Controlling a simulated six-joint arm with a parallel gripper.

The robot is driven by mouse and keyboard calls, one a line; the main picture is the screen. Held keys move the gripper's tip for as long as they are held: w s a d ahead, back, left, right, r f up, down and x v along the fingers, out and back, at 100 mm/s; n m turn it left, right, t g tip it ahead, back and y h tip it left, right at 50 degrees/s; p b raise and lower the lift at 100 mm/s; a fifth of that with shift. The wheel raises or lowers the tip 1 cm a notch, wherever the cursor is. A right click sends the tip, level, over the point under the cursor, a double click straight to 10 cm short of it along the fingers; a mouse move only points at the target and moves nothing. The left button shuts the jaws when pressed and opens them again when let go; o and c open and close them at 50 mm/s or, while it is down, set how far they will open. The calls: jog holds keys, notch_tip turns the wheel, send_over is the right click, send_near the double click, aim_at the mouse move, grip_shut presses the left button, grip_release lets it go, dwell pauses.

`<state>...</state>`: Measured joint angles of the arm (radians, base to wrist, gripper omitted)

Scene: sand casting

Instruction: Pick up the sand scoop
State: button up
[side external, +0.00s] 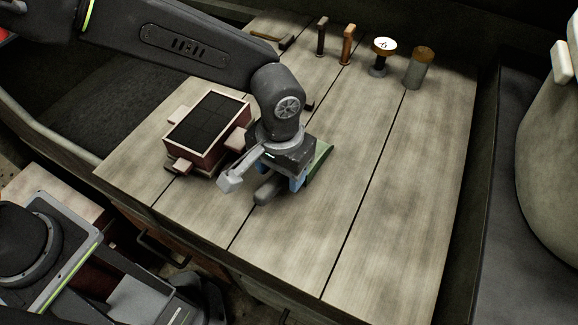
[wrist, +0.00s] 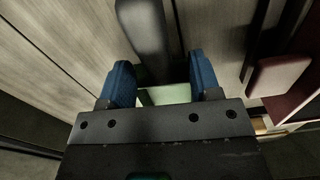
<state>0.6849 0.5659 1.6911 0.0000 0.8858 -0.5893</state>
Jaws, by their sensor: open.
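The sand scoop lies on the wooden bench, with a green pan (side external: 319,160) and a dark grey rounded handle (side external: 267,193). In the side external view my gripper (side external: 287,186) is low over the scoop and hides its middle. In the wrist view my gripper (wrist: 160,65) is open, with one blue finger on each side of the scoop. There the dark handle (wrist: 146,30) runs away to the top and part of the pale green pan (wrist: 168,95) shows between the fingers. I cannot tell whether either finger touches the scoop.
A reddish moulding box (side external: 207,125) with a dark top stands just left of my gripper; its edge shows in the wrist view (wrist: 280,74). Small tools with wooden handles (side external: 348,45), a white-topped tool (side external: 383,46) and a grey cylinder (side external: 418,72) stand at the back. The bench's right side is clear.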

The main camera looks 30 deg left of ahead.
jog(key=shift+f, duration=0.45)
grip_shut()
